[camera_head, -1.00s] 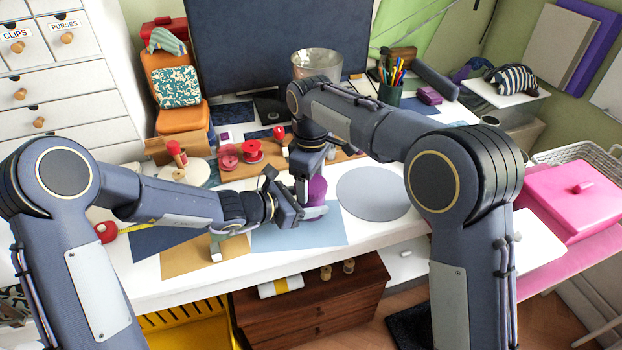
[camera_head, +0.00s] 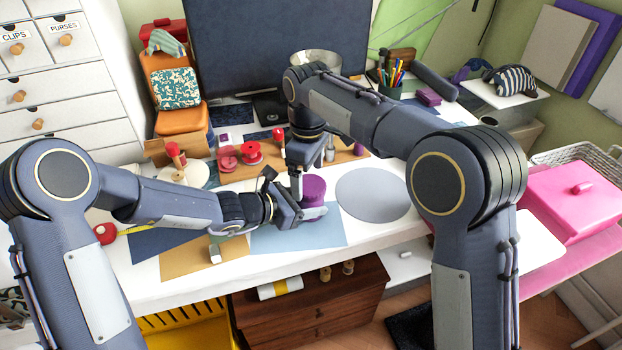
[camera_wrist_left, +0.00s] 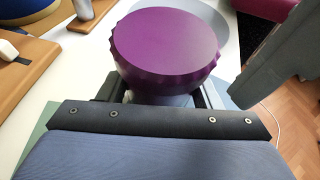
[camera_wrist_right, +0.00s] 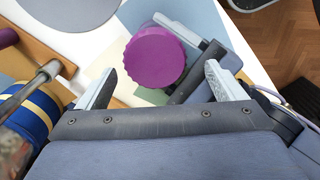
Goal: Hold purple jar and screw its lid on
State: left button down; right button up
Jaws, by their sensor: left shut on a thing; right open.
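The purple lid (camera_head: 314,188) sits on top of the jar, and its ridged rim and flat top show in the left wrist view (camera_wrist_left: 168,45). The pale jar body (camera_wrist_left: 165,99) shows only a little below the lid. My left gripper (camera_head: 314,213) is shut on the jar below the lid, above the light blue sheet. My right gripper (camera_wrist_right: 165,85) is open above the lid, with its fingers apart and the lid (camera_wrist_right: 154,57) seen between and beyond them. Nothing is between its fingertips. I cannot tell whether the lid is fully seated.
Red spools (camera_head: 252,153) stand on a wooden board behind. A grey round mat (camera_head: 373,194) lies to the right. A monitor (camera_head: 280,45) and a pen cup (camera_head: 391,87) stand at the back. A pink box (camera_head: 575,200) is at the far right.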

jog(key=shift+w+d+r, duration=0.1)
jog(key=shift+d+r, duration=0.05)
jog(key=shift+r, duration=0.75)
jog(key=shift+c, duration=0.4)
jog(key=shift+n, duration=1.1)
jog(key=n, duration=0.3)
jog(key=r+n, duration=0.1)
jog(key=shift+a+n, duration=0.25)
jog(key=shift+n, duration=0.05)
jog(key=n, duration=0.2)
jog(key=r+n, duration=0.1)
jog(key=shift+d+r+n, duration=0.15)
jog(key=shift+n, duration=0.25)
jog(key=shift+d+r+n, duration=0.2)
jog(key=shift+r+n, duration=0.35)
jog(key=shift+n, duration=0.65)
jog(key=shift+f, duration=0.1)
